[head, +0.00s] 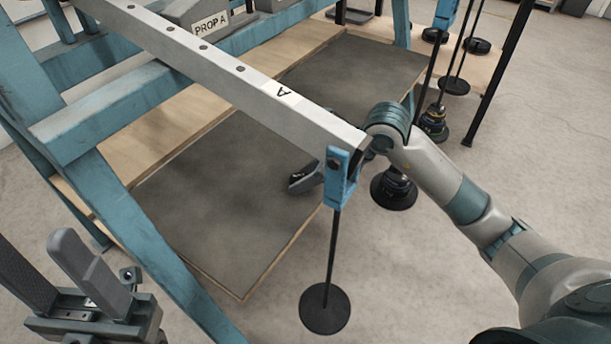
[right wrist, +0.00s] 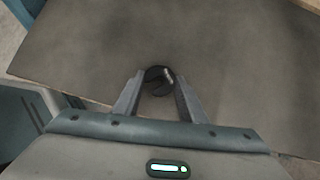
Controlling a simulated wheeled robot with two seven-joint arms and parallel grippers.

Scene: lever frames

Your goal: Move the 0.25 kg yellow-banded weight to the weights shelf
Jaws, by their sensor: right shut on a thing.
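My right gripper (right wrist: 158,92) is shut on a small dark slotted weight (right wrist: 158,78) with a pale mark near its edge. No yellow band shows on it. In the head view the grey beam hides most of this gripper, and a dark finger part (head: 305,179) shows below the beam, over a dark-matted wooden board (head: 215,205). No label shows whether this board is the weights shelf. My left gripper (head: 40,255) is at the lower left, its fingers apart and nothing seen between them.
The grey beam (head: 215,62), marked A, crosses above the board. From its near end a blue hook (head: 340,178) carries a rod with an empty round base plate (head: 325,308). Weight stacks (head: 397,190) (head: 434,122) stand right, behind my right arm. Blue frame legs (head: 150,235) stand left.

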